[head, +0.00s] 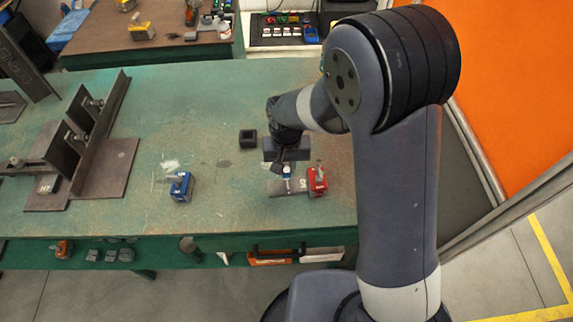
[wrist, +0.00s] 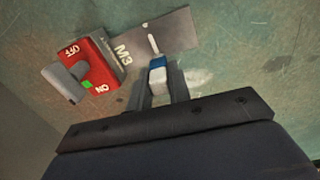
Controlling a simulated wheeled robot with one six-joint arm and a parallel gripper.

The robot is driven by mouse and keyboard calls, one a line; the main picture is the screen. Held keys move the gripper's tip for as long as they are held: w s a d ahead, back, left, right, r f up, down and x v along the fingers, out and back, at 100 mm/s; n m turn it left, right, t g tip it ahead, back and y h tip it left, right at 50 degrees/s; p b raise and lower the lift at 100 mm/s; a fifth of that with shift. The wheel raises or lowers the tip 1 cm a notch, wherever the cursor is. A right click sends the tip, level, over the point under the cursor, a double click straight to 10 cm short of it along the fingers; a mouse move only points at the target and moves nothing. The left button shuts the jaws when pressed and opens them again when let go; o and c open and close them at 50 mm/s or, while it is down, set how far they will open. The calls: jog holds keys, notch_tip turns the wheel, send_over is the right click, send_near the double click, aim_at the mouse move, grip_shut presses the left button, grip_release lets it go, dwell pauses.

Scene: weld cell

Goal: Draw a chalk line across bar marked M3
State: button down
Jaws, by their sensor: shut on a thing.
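The bar marked M3 (wrist: 178,32) is a flat grey plate lying on the green table; it also shows in the head view (head: 275,188). A short white streak runs partway across it, just beyond the chalk. My gripper (wrist: 158,84) is shut on a white chalk stick with a blue band (wrist: 157,72), at the near edge of the bar. The chalk shows small under my gripper in the head view (head: 287,172). Whether its tip touches the bar is hidden. A red block with a grey handle (wrist: 83,78) sits at the bar's marked end.
A blue block (head: 181,186) stands on the table to the left, beside pale chalk smudges. A small black square holder (head: 248,138) is behind it to the right. A steel angle fixture (head: 100,150) fills the table's left side.

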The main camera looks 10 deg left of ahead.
aim_at(289, 192)
jog(key=shift+s, duration=0.15)
jog(key=shift+s+d, duration=0.1)
jog(key=shift+s, duration=0.15)
jog(key=shift+s+d, duration=0.2)
jog(key=shift+s, duration=0.35)
jog(key=shift+s+d+b, duration=0.1)
jog(key=shift+s+b, duration=0.15)
jog(key=shift+b, duration=0.05)
jog(key=shift+s, duration=0.1)
jog(key=shift+s+d, duration=0.1)
jog(key=shift+s, duration=0.2)
jog(key=shift+s, duration=0.1)
jog(key=shift+s+d, duration=0.15)
jog(key=shift+s, duration=0.15)
